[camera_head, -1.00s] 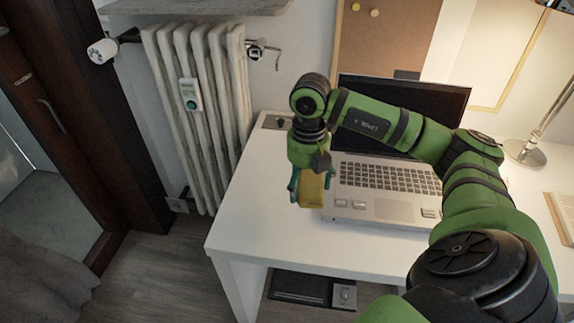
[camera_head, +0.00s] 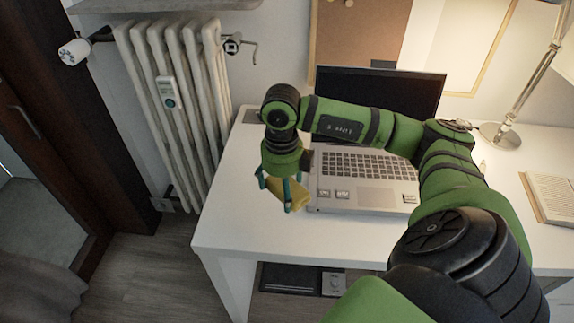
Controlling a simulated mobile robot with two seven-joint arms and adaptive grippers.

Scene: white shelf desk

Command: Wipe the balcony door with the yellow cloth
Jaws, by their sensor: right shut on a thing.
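My right gripper (camera_head: 284,193) is shut on the yellow cloth (camera_head: 291,192) and holds it over the left part of the white desk, just left of the laptop. Its fingers are teal and sit on either side of the cloth. The balcony door (camera_head: 22,120), dark brown with a handle, stands at the far left, well away from the gripper, and is cut by the picture edge. My left gripper is not in view.
The white desk (camera_head: 225,215) bears a laptop (camera_head: 362,166), a lamp (camera_head: 500,134) and an open book (camera_head: 553,196). A white radiator (camera_head: 180,110) stands between desk and door. A grey curtain (camera_head: 35,285) hangs at lower left. Open floor (camera_head: 145,275) lies left of the desk.

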